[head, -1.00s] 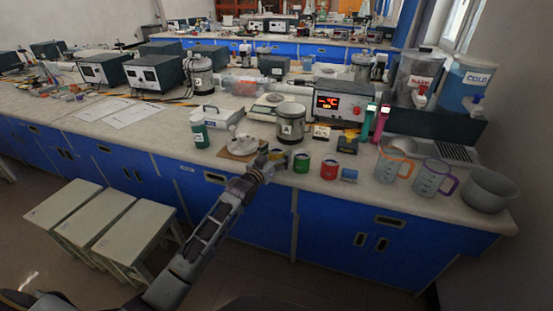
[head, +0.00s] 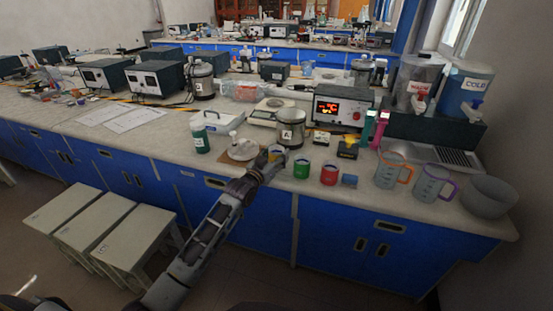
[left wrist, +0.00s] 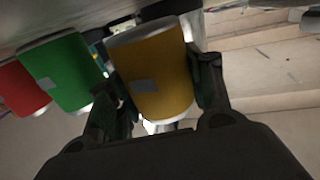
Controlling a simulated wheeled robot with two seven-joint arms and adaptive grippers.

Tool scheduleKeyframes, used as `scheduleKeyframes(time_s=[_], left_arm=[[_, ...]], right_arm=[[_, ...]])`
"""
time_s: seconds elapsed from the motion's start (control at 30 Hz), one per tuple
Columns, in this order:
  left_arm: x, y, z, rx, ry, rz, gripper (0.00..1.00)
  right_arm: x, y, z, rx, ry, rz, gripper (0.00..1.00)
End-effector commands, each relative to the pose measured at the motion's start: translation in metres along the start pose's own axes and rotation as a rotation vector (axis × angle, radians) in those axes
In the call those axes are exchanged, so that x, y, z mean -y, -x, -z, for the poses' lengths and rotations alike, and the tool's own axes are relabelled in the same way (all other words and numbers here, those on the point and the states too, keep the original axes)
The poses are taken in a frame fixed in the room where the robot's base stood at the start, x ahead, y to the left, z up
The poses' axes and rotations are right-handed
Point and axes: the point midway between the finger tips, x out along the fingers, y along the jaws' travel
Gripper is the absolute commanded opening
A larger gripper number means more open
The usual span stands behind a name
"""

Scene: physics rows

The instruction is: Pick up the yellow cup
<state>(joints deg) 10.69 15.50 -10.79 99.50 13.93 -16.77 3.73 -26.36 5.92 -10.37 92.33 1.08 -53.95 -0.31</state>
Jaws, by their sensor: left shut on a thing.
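The yellow cup (left wrist: 152,72) fills the middle of the left wrist view, with a small grey label on its side. My left gripper (left wrist: 155,85) is shut on it, one finger on each side. In the head view the yellow cup (head: 276,150) is mostly hidden behind my left gripper (head: 267,161), at the front of the counter. I cannot tell whether the cup touches the counter. My right gripper is not in view.
A green cup (head: 301,169) and a red cup (head: 329,174) stand just right of the yellow cup. A metal pot (head: 290,132) is close behind.

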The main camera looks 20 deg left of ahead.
Motion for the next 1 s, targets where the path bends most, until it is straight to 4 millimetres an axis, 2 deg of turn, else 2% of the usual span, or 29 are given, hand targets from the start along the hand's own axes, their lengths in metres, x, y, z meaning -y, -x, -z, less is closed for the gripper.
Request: scheduleKeyframes(time_s=[0.13,0.5,0.7,1.0], left_arm=[[0.0,0.0,0.023,-0.004,-0.001,0.0,0.28],[0.0,0.0,0.071,-0.003,-0.002,0.0,0.28],[0.0,0.0,0.08,0.0,-0.001,0.0,0.27],[0.0,0.0,0.081,-0.001,-0.001,0.0,0.27]], right_arm=[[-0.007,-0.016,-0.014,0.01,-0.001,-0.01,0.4],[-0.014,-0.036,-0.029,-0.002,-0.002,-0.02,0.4],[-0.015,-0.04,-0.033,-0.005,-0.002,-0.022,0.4],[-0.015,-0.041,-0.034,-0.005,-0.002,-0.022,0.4]])
